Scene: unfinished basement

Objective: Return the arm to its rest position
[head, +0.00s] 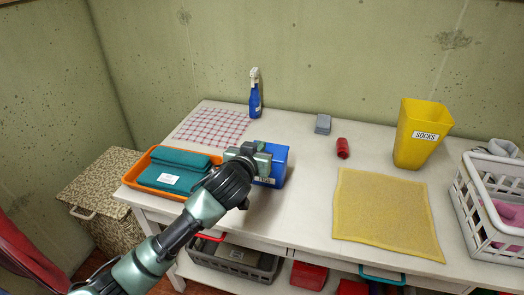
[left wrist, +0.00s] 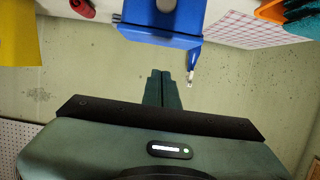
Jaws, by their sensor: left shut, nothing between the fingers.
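My left arm reaches in from the lower left over the white table in the head view. My left gripper (head: 256,154) is above the table, in front of a blue bin (head: 275,168) and covering part of it. In the left wrist view its two dark green fingers (left wrist: 161,76) are together with nothing between them. The blue bin (left wrist: 160,20) shows just beyond the fingertips in that view; I cannot tell whether the gripper touches it. My right gripper is in neither view.
An orange tray (head: 128,177) with folded teal cloths stands left of the gripper. A blue spray bottle (head: 255,97), checkered cloth (head: 212,127), grey block (head: 323,124), red item (head: 343,148), yellow bin (head: 418,140), yellow mat (head: 387,213) and white basket (head: 470,218) occupy the table.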

